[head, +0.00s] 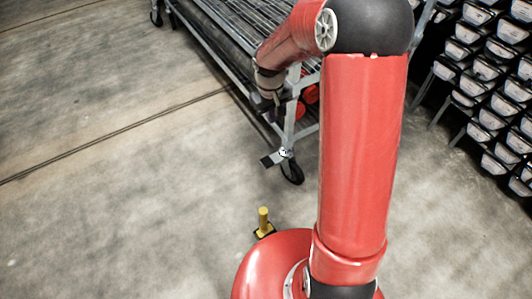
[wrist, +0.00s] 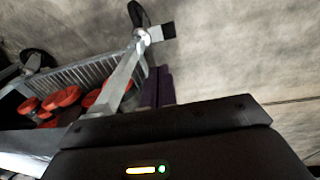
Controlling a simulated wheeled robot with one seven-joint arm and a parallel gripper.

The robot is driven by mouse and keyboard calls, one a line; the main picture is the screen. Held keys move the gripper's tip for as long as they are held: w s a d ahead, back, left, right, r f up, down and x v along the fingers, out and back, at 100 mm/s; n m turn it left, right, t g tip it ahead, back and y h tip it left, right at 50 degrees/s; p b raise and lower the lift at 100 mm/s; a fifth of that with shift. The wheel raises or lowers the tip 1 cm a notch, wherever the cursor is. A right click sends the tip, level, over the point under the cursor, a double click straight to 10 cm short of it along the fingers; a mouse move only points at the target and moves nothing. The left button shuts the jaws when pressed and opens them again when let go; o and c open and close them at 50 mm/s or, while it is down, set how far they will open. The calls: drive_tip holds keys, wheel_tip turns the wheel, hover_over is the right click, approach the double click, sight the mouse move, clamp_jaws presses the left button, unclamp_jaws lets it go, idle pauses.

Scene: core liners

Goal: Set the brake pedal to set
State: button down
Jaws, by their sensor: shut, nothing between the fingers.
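The brake pedal (head: 271,160) is a small dark plate with a light edge, sticking out to the left of the caster at the foot of the cart's near corner post. In the wrist view the pedal (wrist: 168,31) is a dark square beside the caster wheel (wrist: 138,14). I cannot tell whether it is up or down. My gripper (wrist: 158,70) has its purple fingers together, with nothing between them. It is beside the cart post, apart from the pedal. In the head view my gripper (head: 263,104) hangs above the pedal, slightly left of it, partly dark and hard to make out.
The metal cart (head: 235,25) has slatted shelves, with red-ended items on the lower one. Its corner post (head: 290,125) is close to my gripper. Stacked core trays (head: 490,75) stand at the right. A small yellow post (head: 263,220) is by my base. The concrete floor at left is clear.

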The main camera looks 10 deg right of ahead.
drive_tip(key=g, duration=0.1)
hover_over(264, 163)
drive_tip(key=d, duration=0.2)
wheel_tip(264, 163, down, 11)
drive_tip(key=shift+w+a+y+b, duration=0.25)
drive_tip(key=shift+w+y+b, duration=0.1)
drive_tip(key=shift+y+b, duration=0.1)
wheel_tip(264, 163, down, 14)
drive_tip(key=shift+r+b, duration=0.1)
drive_tip(key=shift+b, duration=1)
drive_tip(key=shift+s+a+f+b, duration=0.1)
drive_tip(key=shift+a+f+b, duration=0.1)
drive_tip(key=shift+f+b, duration=0.2)
drive_tip(key=shift+a+f, duration=0.15)
drive_tip(key=shift+f, duration=0.15)
drive_tip(key=shift+s+a+f+b, duration=0.1)
drive_tip(key=shift+a+f+b, duration=0.15)
drive_tip(key=shift+f+b, duration=0.75)
